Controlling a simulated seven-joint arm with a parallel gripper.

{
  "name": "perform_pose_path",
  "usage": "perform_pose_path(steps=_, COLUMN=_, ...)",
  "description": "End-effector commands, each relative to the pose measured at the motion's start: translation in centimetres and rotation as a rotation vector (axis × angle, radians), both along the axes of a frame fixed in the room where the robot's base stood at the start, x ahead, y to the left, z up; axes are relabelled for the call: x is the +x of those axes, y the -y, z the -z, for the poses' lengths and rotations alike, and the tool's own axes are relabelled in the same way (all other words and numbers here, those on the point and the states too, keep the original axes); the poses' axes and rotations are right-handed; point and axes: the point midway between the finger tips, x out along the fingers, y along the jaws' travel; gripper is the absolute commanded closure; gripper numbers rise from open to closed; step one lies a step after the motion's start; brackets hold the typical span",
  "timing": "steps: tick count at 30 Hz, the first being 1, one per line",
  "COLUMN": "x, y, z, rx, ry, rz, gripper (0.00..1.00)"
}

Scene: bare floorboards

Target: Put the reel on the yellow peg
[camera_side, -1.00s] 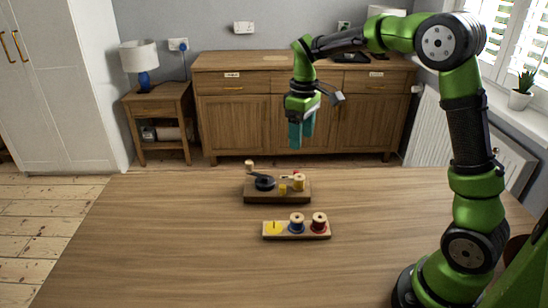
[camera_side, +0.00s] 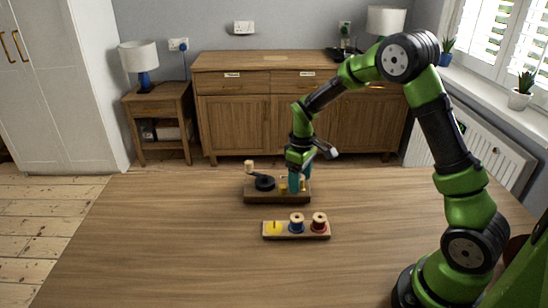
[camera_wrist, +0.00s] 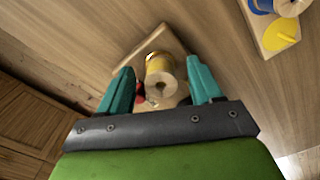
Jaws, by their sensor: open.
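The reel (camera_wrist: 159,72) is a pale wooden spool wound with yellow. It stands at the right end of the back wooden board (camera_side: 255,198), and my fingers mostly hide it in the side view. My gripper (camera_side: 295,187) is lowered over that end of the board. In the wrist view my gripper's teal fingers (camera_wrist: 160,88) are open, one on each side of the reel, with gaps visible. The yellow peg (camera_side: 274,227) stands on a yellow disc at the left of the front rack (camera_side: 284,236). The yellow disc also shows in the wrist view (camera_wrist: 281,33).
Reels stand on the blue (camera_side: 297,222) and red (camera_side: 319,222) places of the front rack. The back board carries a black wheel (camera_side: 264,183) and a crank with a wooden knob (camera_side: 249,165). The table (camera_side: 160,240) is clear to the left and in front.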

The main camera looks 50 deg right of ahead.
Motion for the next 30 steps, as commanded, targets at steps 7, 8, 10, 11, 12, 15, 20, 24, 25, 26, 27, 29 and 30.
perform_pose_path(steps=7, x=0.02, y=-0.05, z=0.27, rx=0.0, ry=0.001, rz=0.0, gripper=0.35)
perform_pose_path(steps=8, x=0.02, y=-0.05, z=0.27, rx=0.0, ry=0.001, rz=0.0, gripper=0.37)
perform_pose_path(steps=10, x=0.02, y=-0.05, z=0.26, rx=0.0, ry=0.001, rz=0.0, gripper=0.48)
perform_pose_path(steps=11, x=0.02, y=-0.04, z=0.25, rx=0.0, ry=0.001, rz=0.0, gripper=0.52)
perform_pose_path(steps=12, x=0.02, y=-0.04, z=0.25, rx=0.0, ry=0.001, rz=0.0, gripper=0.58)
perform_pose_path(steps=15, x=0.02, y=-0.04, z=0.24, rx=0.0, ry=0.001, rz=0.0, gripper=0.74)
perform_pose_path(steps=20, x=0.03, y=-0.04, z=0.23, rx=0.0, ry=0.001, rz=0.0, gripper=0.98)
perform_pose_path(steps=24, x=0.03, y=-0.04, z=0.23, rx=0.0, ry=0.001, rz=0.0, gripper=0.99)
perform_pose_path(steps=25, x=0.03, y=-0.04, z=0.22, rx=0.0, ry=0.001, rz=0.0, gripper=0.99)
perform_pose_path(steps=26, x=0.03, y=-0.03, z=0.19, rx=0.0, ry=0.001, rz=0.0, gripper=0.99)
perform_pose_path(steps=27, x=0.04, y=-0.03, z=0.12, rx=-0.001, ry=0.002, rz=0.0, gripper=0.99)
perform_pose_path(steps=29, x=0.07, y=-0.02, z=-0.1, rx=-0.001, ry=0.002, rz=-0.001, gripper=0.99)
perform_pose_path(steps=30, x=0.08, y=-0.03, z=-0.33, rx=0.0, ry=0.003, rz=-0.001, gripper=0.99)
